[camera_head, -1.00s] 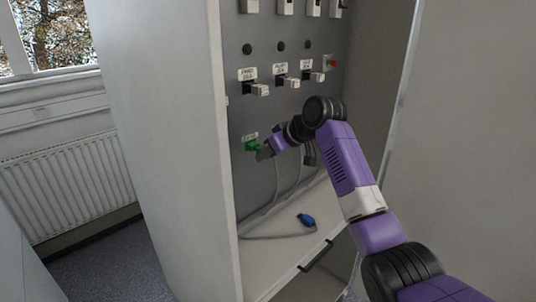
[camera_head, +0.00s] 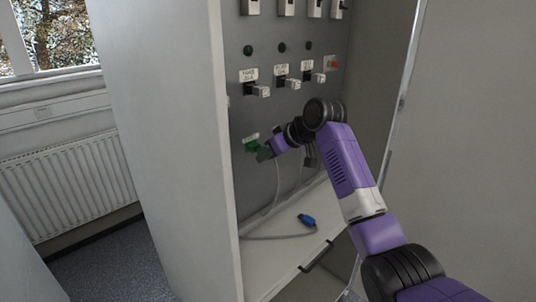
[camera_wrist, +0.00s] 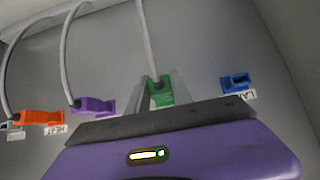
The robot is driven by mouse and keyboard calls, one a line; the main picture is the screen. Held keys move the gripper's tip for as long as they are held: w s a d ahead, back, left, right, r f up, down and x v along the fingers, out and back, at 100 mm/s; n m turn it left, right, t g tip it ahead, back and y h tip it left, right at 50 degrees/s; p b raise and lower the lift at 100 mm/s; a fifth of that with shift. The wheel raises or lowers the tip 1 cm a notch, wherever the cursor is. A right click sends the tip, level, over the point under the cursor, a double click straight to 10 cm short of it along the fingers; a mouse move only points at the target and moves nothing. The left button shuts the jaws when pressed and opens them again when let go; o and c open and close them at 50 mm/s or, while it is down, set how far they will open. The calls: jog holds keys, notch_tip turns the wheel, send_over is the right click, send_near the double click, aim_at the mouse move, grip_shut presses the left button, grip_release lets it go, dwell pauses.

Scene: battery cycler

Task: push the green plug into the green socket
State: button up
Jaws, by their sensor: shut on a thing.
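My gripper (camera_head: 264,153) is at the grey panel, shut on the green plug (camera_wrist: 159,91). In the wrist view the plug sits between the two fingers, with a pale cable running up from it. The green socket (camera_head: 251,143) shows in the head view below a white label, right at the gripper's tip. Plug and socket are at the same spot and partly covered by the fingers, so I cannot tell how deep the plug sits or whether a gap is left.
In the wrist view, an orange plug (camera_wrist: 40,117) and a purple plug (camera_wrist: 91,105) are at their sockets. A blue socket (camera_wrist: 236,82) is empty. A blue plug (camera_head: 307,220) lies on the cabinet shelf (camera_head: 285,255). Cabinet side walls flank the panel.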

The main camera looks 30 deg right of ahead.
jog(key=shift+w+a, duration=0.25)
jog(key=shift+w, duration=0.45)
dwell(0.6)
jog(key=o, duration=1.1)
jog(key=shift+c, duration=0.2)
